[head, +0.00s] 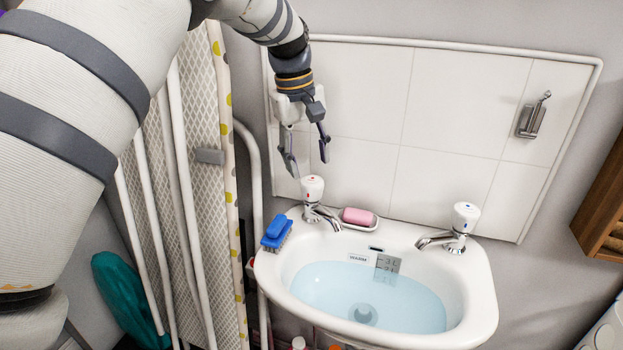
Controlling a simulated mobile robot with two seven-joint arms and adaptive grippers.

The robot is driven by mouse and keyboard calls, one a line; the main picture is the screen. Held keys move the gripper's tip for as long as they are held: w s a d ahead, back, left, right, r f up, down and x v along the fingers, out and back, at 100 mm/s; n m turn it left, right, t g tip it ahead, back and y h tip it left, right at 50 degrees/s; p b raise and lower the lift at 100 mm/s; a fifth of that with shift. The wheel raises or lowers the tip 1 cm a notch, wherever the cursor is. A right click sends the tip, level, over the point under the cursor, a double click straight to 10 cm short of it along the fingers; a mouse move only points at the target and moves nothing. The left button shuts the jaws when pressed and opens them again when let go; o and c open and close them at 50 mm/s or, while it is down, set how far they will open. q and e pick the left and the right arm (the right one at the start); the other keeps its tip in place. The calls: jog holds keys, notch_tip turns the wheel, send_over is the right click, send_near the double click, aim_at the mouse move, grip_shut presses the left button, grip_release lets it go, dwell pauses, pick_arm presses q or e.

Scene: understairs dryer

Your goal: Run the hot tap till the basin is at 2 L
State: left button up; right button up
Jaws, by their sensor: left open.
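The white basin (476,290) holds pale blue water, with a drain visible under it. A grey level scale (387,263) is on its inner back wall beside a label reading "WARM"; the water reaches the scale's lower part, and the exact reading is too small to be sure of. The hot tap (313,188), with a red mark on its white knob, stands at the basin's back left. I cannot make out a stream from its spout. The cold tap (464,217), marked blue, stands at the back right. My left gripper (311,168) is open and empty, pointing down just above the hot tap's knob. My right gripper is not in view.
A pink soap in a dish (358,218) sits between the taps. A blue brush (276,232) lies on the basin's left rim. A folded ironing board (205,155) stands at the left. A metal hook (533,117) is on the tiled wall, and a wooden rack (603,205) is at the right.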

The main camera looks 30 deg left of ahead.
pick_arm(q)
jog(key=r, duration=0.5)
jog(key=shift+s+a+r, duration=0.2)
jog(key=shift+s+a, duration=0.05)
jog(key=shift+s, duration=0.1)
dwell(1.1)
